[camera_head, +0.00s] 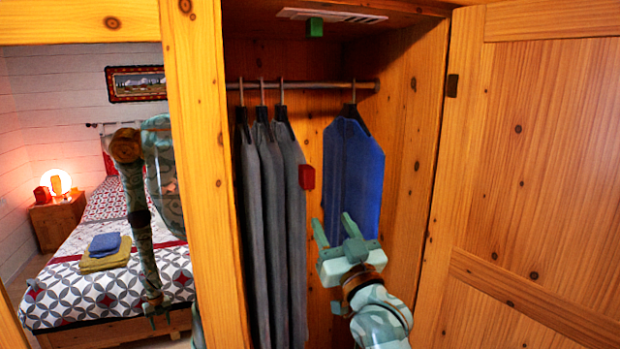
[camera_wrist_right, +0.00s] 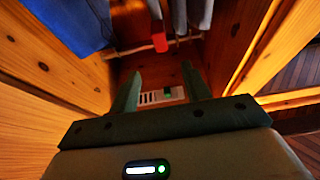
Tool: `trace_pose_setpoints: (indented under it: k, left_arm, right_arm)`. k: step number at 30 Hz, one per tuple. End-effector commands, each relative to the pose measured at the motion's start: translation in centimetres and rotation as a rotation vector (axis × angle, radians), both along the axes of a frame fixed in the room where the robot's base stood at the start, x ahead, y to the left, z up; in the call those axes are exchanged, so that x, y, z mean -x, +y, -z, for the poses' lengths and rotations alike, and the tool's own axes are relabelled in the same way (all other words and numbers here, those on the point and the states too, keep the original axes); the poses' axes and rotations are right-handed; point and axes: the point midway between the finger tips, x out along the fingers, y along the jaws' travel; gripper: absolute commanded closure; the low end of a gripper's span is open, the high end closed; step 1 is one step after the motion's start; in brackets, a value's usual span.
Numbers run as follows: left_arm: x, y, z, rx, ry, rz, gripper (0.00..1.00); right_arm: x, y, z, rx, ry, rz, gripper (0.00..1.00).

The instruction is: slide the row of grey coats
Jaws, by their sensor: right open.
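Three grey coats (camera_head: 265,220) hang close together from hangers on a rail (camera_head: 330,86) at the left side of the wardrobe. A red block (camera_head: 306,177) sits at the front edge of the rightmost grey coat. The grey coats (camera_wrist_right: 190,15) and the red block (camera_wrist_right: 159,42) also show at the top of the right wrist view. My right gripper (camera_head: 332,220) is open and empty, low in the wardrobe opening, to the right of the grey coats and below the red block. My left gripper (camera_head: 156,308) is outside the wardrobe at the left, small, its jaws unclear.
A blue coat (camera_head: 352,175) hangs at the right of the rail, behind and above my right gripper. A gap separates it from the grey coats. The wardrobe post (camera_head: 205,180) and open door (camera_head: 540,170) flank the opening.

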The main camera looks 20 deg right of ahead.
Motion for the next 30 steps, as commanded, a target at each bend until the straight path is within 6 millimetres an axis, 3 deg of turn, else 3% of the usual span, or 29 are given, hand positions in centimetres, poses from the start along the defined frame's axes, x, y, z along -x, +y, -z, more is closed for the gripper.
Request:
trace_pose_setpoints:
  k: [9, 15, 21, 30]
  left_arm:
    - [-0.1, 0.0, -1.5, 0.000, -0.001, 0.000, 0.53]
    - [-0.1, 0.0, -2.0, -0.001, -0.001, 0.000, 0.53]
    - [-0.1, 0.0, -2.1, 0.000, -0.002, 0.000, 0.53]
    - [-0.1, 0.0, -2.1, -0.001, -0.001, 0.000, 0.53]
  right_arm:
    - [-7.4, 0.0, -3.3, -0.001, 0.001, -0.001, 0.53]
    - [-11.2, 0.0, -4.8, -0.001, 0.001, -0.001, 0.53]
    - [-13.0, 0.0, -5.4, 0.000, 0.003, -0.001, 0.53]
    - [-13.2, 0.0, -5.4, 0.000, 0.002, -0.001, 0.53]
